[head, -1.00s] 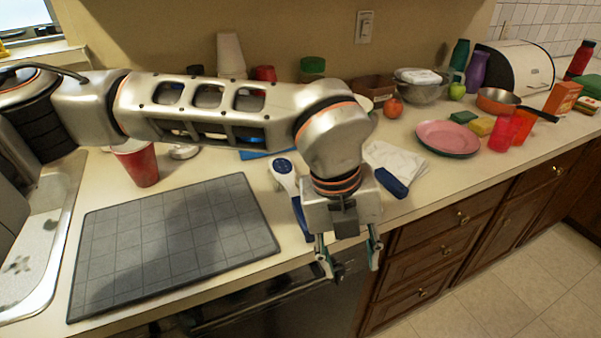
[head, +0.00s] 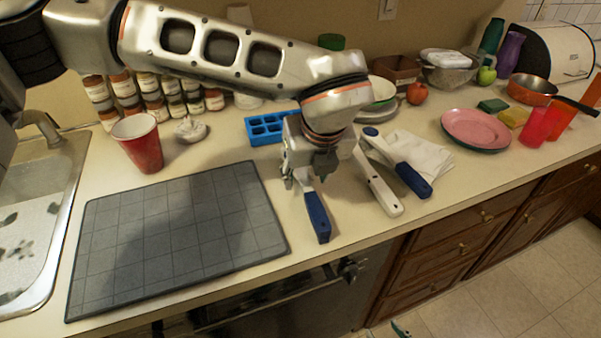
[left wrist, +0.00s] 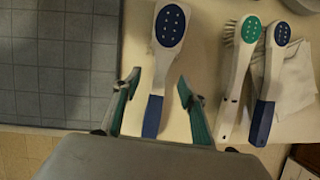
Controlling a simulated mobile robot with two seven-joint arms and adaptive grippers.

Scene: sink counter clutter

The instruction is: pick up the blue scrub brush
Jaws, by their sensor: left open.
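A brush with a white neck and blue handle (head: 317,216) lies on the counter below my left gripper (head: 302,180). In the left wrist view my left gripper (left wrist: 159,84) is open, and this brush's blue handle (left wrist: 152,116) shows between its fingers; I cannot tell the height gap. Its head has a blue oval; its underside is hidden. To its right lie a white-handled brush (head: 378,187) with a green oval and another blue-handled brush (head: 412,180) with a blue oval; bristles show at their edges. Only a small teal tip, apparently my right gripper (head: 401,329), shows at the bottom edge.
A grey mat (head: 180,235) lies left of the brushes, beside the sink (head: 38,215). A red cup (head: 139,143), a blue tray (head: 268,129) and spice jars (head: 150,97) stand behind. A white cloth (head: 425,153) lies under the right brush. The front counter edge is close.

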